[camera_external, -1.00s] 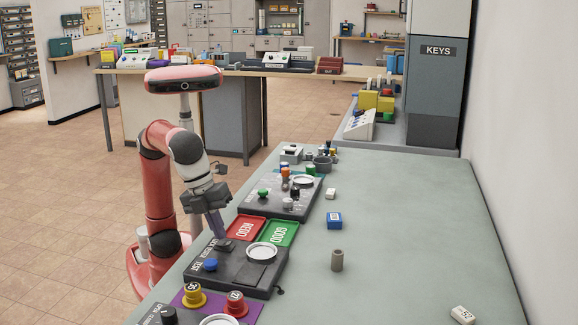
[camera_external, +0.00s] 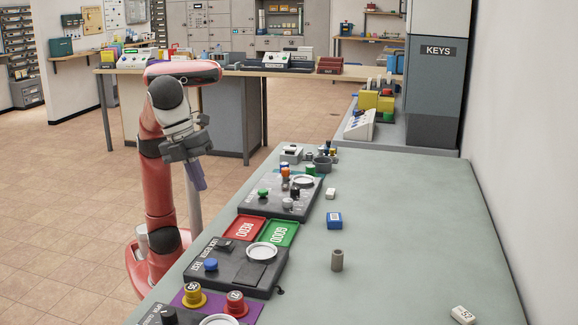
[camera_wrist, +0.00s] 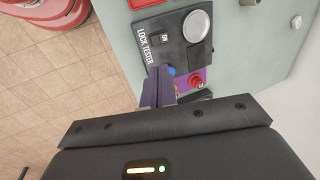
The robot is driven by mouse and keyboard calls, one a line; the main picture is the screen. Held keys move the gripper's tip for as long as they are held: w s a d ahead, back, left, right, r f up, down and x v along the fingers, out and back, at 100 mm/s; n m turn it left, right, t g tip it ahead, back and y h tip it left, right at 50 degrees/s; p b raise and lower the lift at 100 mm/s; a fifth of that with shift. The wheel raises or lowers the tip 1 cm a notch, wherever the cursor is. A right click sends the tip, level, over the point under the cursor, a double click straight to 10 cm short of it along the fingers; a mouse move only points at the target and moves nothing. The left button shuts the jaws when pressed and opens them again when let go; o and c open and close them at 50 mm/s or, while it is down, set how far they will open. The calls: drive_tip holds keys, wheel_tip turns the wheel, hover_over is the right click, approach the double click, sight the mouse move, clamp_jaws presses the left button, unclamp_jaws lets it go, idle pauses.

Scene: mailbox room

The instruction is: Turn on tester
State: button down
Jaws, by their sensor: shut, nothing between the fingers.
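The dark grey lock tester (camera_external: 218,269) lies on the green-grey counter in the external view, with a round white dish, a blue knob (camera_external: 211,264) and a black switch (camera_external: 225,246). In the wrist view the tester (camera_wrist: 172,28) shows "LOCK TESTER" lettering and a small patch reading "ON" (camera_wrist: 165,38); the switch's tilt is too small to judge. My gripper (camera_external: 201,187) is shut and empty, pointing down, left of the counter edge and above the tester's height, apart from it. In the wrist view my fingers (camera_wrist: 158,86) cover part of the tester's near side.
Red (camera_external: 245,228) and green (camera_external: 279,233) trays lie beyond the tester; another dark panel (camera_external: 258,198) stands farther back. Yellow (camera_external: 194,294) and red (camera_external: 235,303) knobbed pieces sit on a purple mat nearer the camera. The counter's right side is mostly clear.

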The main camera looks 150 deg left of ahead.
drive_tip(key=shift+w+a+r, duration=0.15)
drive_tip(key=shift+w+a, duration=0.35)
drive_tip(key=b, duration=0.5)
approach(228, 243)
drive_tip(key=x, duration=0.6)
drive_tip(key=shift+w+r, duration=0.1)
drive_tip(key=shift+w, duration=0.05)
drive_tip(key=shift+w+a+f, duration=0.1)
drive_tip(key=shift+a+f, duration=0.05)
drive_tip(key=shift+f, duration=0.3)
drive_tip(key=shift+w+a+f, duration=0.1)
drive_tip(key=shift+f, duration=0.05)
